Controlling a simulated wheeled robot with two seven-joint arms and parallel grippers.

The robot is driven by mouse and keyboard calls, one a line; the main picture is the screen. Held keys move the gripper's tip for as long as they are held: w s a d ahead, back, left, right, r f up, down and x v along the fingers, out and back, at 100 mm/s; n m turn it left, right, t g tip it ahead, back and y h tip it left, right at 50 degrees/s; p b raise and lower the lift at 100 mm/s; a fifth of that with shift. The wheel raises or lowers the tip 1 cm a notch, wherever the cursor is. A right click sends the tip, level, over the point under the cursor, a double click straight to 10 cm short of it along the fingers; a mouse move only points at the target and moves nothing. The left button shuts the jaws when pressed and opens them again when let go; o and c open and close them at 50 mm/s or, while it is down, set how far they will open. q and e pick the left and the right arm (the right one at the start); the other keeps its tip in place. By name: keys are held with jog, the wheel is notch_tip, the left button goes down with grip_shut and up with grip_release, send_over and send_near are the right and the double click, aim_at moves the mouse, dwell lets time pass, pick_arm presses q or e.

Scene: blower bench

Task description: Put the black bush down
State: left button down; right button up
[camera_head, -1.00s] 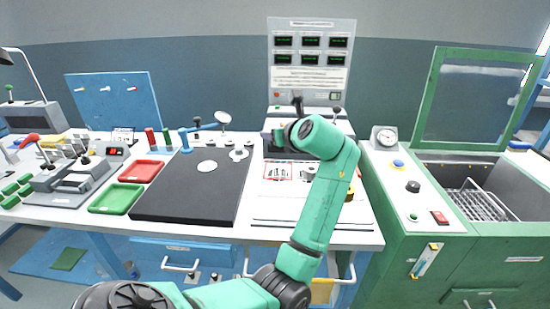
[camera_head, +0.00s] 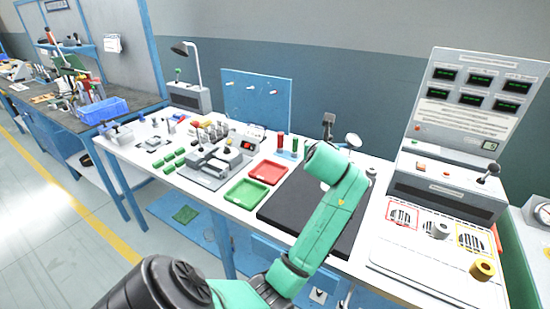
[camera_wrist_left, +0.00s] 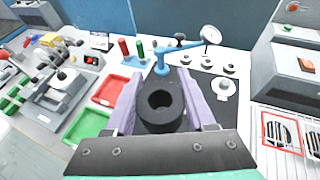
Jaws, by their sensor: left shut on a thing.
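The black bush (camera_wrist_left: 163,108) is a dark ring with a round hole, seen from above in the left wrist view. My left gripper (camera_wrist_left: 160,92) is shut on it, with one purple finger on each side. The bush appears over the black mat (camera_wrist_left: 229,115), and I cannot tell how high it is or whether it touches. In the head view my left arm reaches over the black mat (camera_head: 284,208), and its wrist hides the jaws and the bush. My right gripper is in neither view.
A green tray (camera_head: 247,194) and a red tray (camera_head: 268,172) lie left of the mat. A blue gauge stand (camera_wrist_left: 162,62) with a round dial (camera_wrist_left: 210,35) rises behind the bush, with several small rings nearby. A grey test unit (camera_head: 447,190) stands to the right.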

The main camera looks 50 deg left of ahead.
pick_arm(q)
jog(key=b, duration=0.1)
send_over(314, 199)
jog(key=s+d, duration=0.2)
notch_tip(314, 199, down, 9)
jog(key=f+b, duration=0.1)
jog(key=f, duration=0.4)
jog(key=f+b, duration=0.1)
jog(key=f, duration=0.5)
jog(key=shift+s+a, duration=0.15)
jog(key=shift+s, duration=0.05)
jog(key=shift+a, duration=0.1)
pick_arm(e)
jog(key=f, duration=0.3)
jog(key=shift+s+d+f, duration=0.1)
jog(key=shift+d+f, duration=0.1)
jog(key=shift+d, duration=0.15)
pick_arm(q)
jog(key=shift+c, duration=1.2)
grip_release()
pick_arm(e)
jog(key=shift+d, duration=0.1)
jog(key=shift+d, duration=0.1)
